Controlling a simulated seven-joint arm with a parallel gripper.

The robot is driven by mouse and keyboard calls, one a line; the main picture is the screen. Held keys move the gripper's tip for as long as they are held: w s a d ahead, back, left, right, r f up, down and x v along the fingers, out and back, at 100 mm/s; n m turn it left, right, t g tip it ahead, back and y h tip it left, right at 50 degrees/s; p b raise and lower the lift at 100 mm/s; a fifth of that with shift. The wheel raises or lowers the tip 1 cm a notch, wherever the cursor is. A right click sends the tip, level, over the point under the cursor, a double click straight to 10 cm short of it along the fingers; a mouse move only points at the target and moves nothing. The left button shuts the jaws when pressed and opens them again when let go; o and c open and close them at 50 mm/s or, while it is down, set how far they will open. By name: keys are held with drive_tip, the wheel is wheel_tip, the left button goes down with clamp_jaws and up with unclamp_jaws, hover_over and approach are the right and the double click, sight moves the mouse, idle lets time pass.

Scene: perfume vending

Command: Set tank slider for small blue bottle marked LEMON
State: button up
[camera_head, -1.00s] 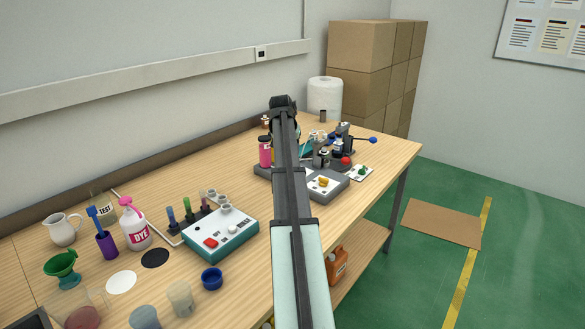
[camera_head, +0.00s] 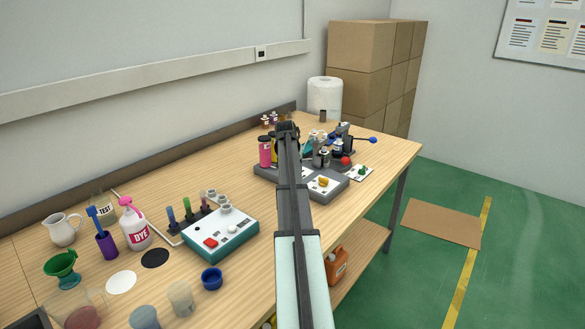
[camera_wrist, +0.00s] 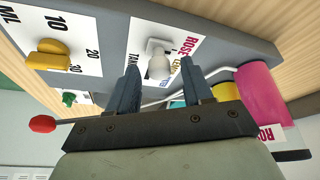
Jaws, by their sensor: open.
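The grey dispensing machine (camera_head: 262,170) stands at the far end of the bench. In the wrist view its pale tank slider knob (camera_wrist: 159,66) sits on a white panel (camera_wrist: 185,35) lettered TANK, with ROSE and LEMON partly readable. I cannot tell exactly which label the knob lines up with. My gripper (camera_wrist: 158,88) is open and empty, its two fingers on either side of the knob in the picture; contact is not clear. In the head view my arm hides the fingers.
A pink tank (camera_wrist: 263,95), a yellow tank (camera_wrist: 228,92) and a teal one stand close to the fingers. A yellow ML knob (camera_wrist: 46,56), green knob (camera_wrist: 69,98) and red ball (camera_wrist: 42,124) lie left.

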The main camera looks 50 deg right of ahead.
clamp_jaws()
idle(0.3)
idle(0.3)
